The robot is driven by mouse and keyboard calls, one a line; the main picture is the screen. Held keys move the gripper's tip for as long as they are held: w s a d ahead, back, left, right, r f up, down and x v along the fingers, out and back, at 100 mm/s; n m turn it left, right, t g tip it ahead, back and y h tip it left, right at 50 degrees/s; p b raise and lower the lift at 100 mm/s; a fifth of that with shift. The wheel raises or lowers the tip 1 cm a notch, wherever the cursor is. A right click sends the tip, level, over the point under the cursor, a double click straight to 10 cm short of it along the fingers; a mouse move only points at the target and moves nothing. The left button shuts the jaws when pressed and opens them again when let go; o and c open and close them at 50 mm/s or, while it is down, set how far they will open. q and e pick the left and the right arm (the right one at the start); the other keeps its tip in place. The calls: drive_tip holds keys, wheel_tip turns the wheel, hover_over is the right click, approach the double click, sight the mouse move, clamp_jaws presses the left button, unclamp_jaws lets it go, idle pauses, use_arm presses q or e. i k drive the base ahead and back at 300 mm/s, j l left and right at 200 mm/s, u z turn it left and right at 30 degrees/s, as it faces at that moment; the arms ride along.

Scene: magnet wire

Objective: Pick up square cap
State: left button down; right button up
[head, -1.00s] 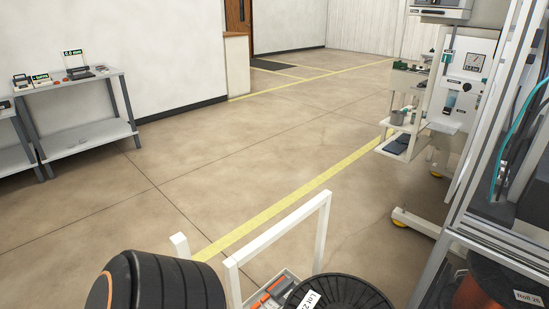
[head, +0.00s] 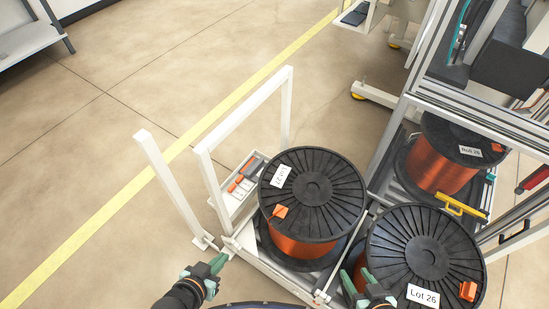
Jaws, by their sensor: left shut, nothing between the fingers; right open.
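I cannot tell for sure which thing is the square cap. My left gripper (head: 220,261) is shut and empty at the lower left, beside the cart's white frame. My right gripper (head: 356,278) is open and empty at the bottom, between the two spools at the left edge of the Lot 26 spool.
The spools stand on a cart with white upright posts (head: 160,182). A small tray (head: 226,202) with orange and grey items hangs beside the middle spool. The Roll 26 spool (head: 440,175) stands in a metal-framed machine at right. Floor at left is clear.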

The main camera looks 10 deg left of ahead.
sight(252, 169)
drive_tip(key=u, duration=0.7)
drive_tip(key=i+j+u, duration=0.2)
drive_tip(key=j, duration=0.2)
drive_tip(key=j+u, duration=0.15)
drive_tip(key=j, duration=0.25)
drive_tip(key=i+j+u, duration=0.2)
drive_tip(key=j, duration=0.15)
drive_tip(key=i+j+u, duration=0.15)
drive_tip(key=j, duration=0.2)
drive_tip(key=i+j+u, duration=0.25)
drive_tip(key=i, duration=0.25)
drive_tip(key=i+j+u, duration=0.3)
drive_tip(key=i, duration=0.2)
drive_tip(key=i+z, duration=0.4)
drive_tip(key=i, duration=0.2)
drive_tip(key=i+j+z, duration=0.25)
drive_tip(key=i+z, duration=0.15)
drive_tip(key=i, duration=0.15)
drive_tip(key=i+l+z, duration=0.1)
drive_tip(key=i+z, duration=0.5)
drive_tip(key=z, duration=0.2)
drive_tip(key=i+z, duration=0.3)
drive_tip(key=z, duration=0.15)
drive_tip(key=i+l+z, duration=0.1)
drive_tip(key=i+z, duration=0.6)
drive_tip(key=i+j+z, duration=0.1)
drive_tip(key=i+z, duration=0.25)
